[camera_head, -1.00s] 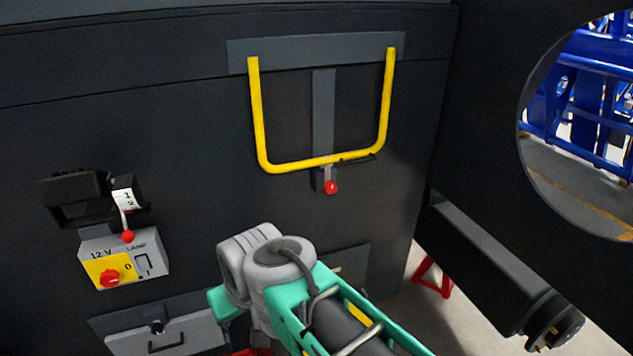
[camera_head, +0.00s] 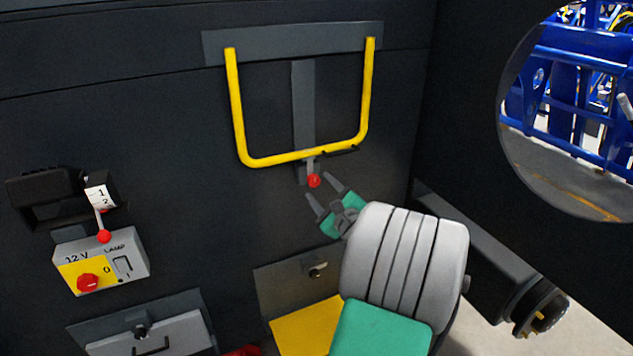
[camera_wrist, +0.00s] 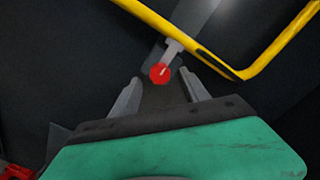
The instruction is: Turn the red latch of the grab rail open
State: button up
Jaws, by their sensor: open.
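The yellow grab rail (camera_head: 301,157) is a U-shaped bar hanging from a grey plate on the dark chassis wall. The red latch (camera_head: 313,181) is a red ball on a short light stem at the middle of the rail's bottom bar. My gripper (camera_head: 322,190) is open just below and to the right of the red ball. In the wrist view the red ball (camera_wrist: 160,73) lies ahead, between the lines of my two open fingers (camera_wrist: 158,92) and slightly beyond their tips. The fingers hold nothing. No contact with the ball shows.
At left is a 12 V lamp box (camera_head: 102,262) with a red knob, and a small lever with a red ball (camera_head: 103,237) above it. A drawer (camera_head: 150,335) is below. A dark cylinder (camera_head: 520,300) juts out at lower right. A yellow panel (camera_head: 305,325) sits low.

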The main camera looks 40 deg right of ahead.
aim_at(315, 182)
jog(key=x, duration=0.3)
jog(key=shift+w, duration=0.1)
jog(key=shift+c, duration=0.3)
grip_shut()
